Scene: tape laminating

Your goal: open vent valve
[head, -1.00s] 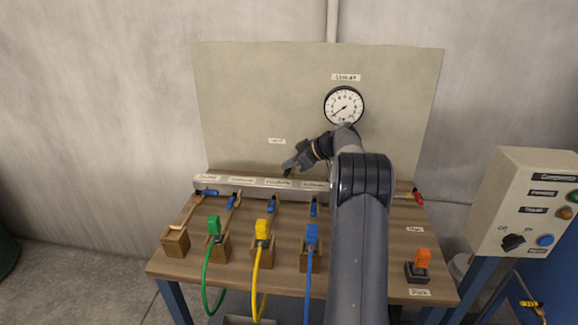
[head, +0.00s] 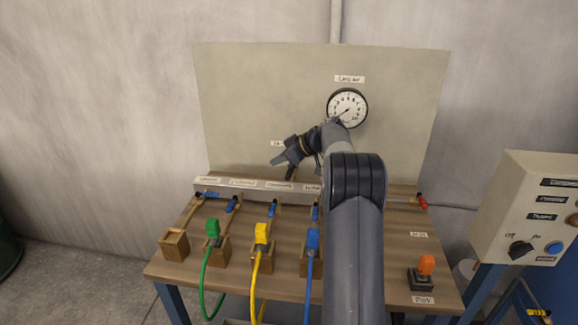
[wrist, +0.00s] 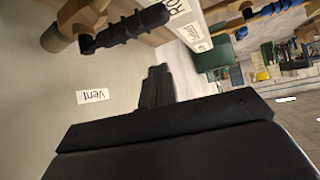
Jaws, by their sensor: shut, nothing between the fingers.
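The vent valve's black lever handle (wrist: 125,32) shows in the wrist view on a brass-coloured body (wrist: 60,32). A "Vent" label (wrist: 93,96) is on the grey panel beside it. My gripper (wrist: 156,70) is shut and empty, its fingertips a short way from the handle and apart from it in that view. In the head view my gripper (head: 275,160) is in front of the back panel, just below the partly covered vent label (head: 277,143). A dark piece (head: 291,172) just below it looks like the handle. The valve body is hidden there.
A grey manifold (head: 230,187) with several blue-handled valves runs along the bench (head: 200,265). Wooden blocks and green, yellow and blue hose connectors stand in front. A gauge (head: 347,108) is on the panel above my arm. A red-handled valve (head: 421,201) and control box (head: 530,205) are at right.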

